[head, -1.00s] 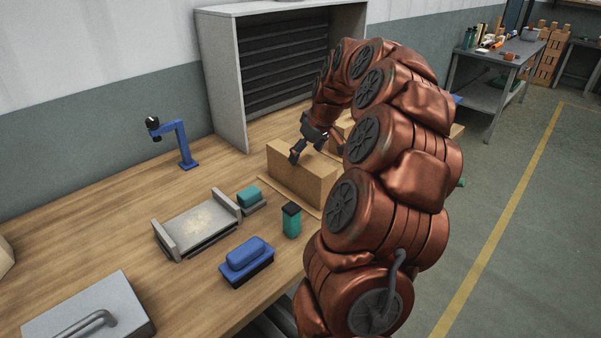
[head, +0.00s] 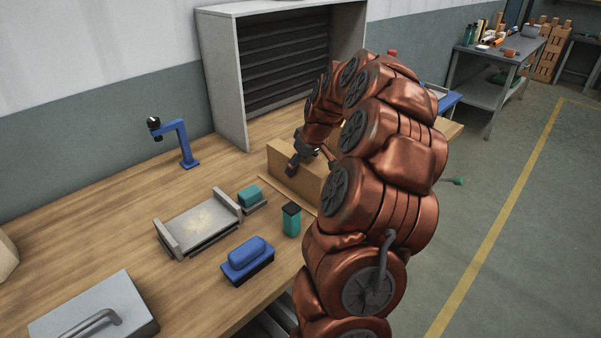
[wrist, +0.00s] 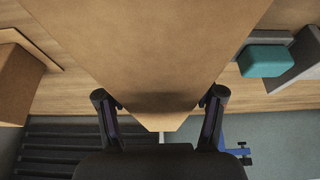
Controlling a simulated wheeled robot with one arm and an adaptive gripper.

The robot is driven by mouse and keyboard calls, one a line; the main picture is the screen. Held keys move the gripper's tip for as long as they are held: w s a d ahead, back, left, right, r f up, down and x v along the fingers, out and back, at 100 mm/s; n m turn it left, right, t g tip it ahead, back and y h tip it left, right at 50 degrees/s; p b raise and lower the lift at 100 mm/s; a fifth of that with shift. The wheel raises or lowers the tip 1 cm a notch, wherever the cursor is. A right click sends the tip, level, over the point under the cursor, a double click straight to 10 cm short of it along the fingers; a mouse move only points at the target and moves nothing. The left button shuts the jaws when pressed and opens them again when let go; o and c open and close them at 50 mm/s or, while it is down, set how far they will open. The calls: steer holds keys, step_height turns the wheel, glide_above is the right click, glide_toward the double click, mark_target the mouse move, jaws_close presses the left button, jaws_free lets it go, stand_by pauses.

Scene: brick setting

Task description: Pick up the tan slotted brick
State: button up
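The tan brick (head: 283,172) stands on the wooden bench at the foot of the grey shelf unit. My arm hides its right part, and I cannot make out its slot. My gripper (wrist: 158,96) is open, with its fingers wide apart near opposite sides of the brick. In the head view one finger of the gripper (head: 305,165) hangs in front of the brick's upper left part, and the other is partly hidden. The brick's broad tan face (wrist: 150,45) fills the middle of the wrist view. Contact with the fingers is not clear.
A teal block (head: 249,196), teal bottle (head: 291,222), blue brush (head: 248,257) and grey tray (head: 200,222) stand in front and left of the brick. A blue stand (head: 184,148) is farther left. Another tan block (wrist: 14,85) shows at left in the wrist view.

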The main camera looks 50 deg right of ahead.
jaws_close()
stand_by(0.3)
stand_by(0.3)
